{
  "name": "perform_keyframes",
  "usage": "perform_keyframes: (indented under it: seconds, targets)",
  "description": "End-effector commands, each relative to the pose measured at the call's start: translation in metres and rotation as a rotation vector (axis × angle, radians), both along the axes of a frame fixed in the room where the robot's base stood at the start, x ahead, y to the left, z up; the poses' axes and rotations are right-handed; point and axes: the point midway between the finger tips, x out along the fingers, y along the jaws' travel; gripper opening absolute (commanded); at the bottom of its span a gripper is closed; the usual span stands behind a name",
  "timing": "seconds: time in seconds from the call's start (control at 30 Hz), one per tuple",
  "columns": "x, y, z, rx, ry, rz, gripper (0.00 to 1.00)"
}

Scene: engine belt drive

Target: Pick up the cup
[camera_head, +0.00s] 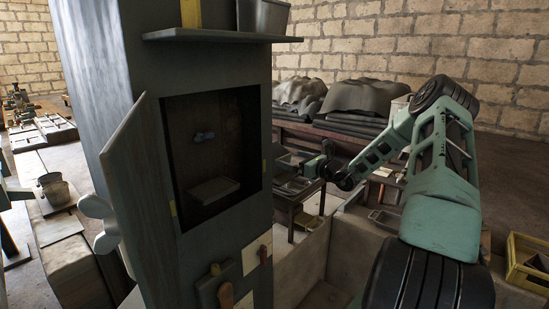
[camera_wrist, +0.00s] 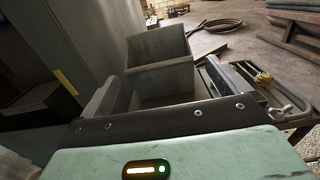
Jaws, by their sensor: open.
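A grey metal cup-like vessel (camera_head: 55,188) stands on the bench at the left in the head view. A small blue-grey item (camera_head: 204,136) is inside the open cabinet; I cannot tell whether it is a cup. My gripper (camera_head: 318,167) is right of the cabinet, apart from both. In the wrist view, my gripper (camera_wrist: 172,90) is open, its two fingers wide apart. A grey open-topped square box (camera_wrist: 160,62) shows beyond and between the fingers; contact is not visible.
The cabinet (camera_head: 217,235) stands with its door (camera_head: 150,190) swung open at the left. A shelf (camera_head: 220,38) above it bears a grey bin (camera_head: 263,15). Covered benches stand behind my arm. A yellow crate (camera_head: 528,262) is at the far right.

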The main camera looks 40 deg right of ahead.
Motion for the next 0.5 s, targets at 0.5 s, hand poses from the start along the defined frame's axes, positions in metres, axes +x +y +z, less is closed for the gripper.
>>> perform_keyframes:
  seconds: [0.5]
  targets:
    - [0.055, 0.007, 0.008, 0.001, 0.001, 0.003, 1.0]
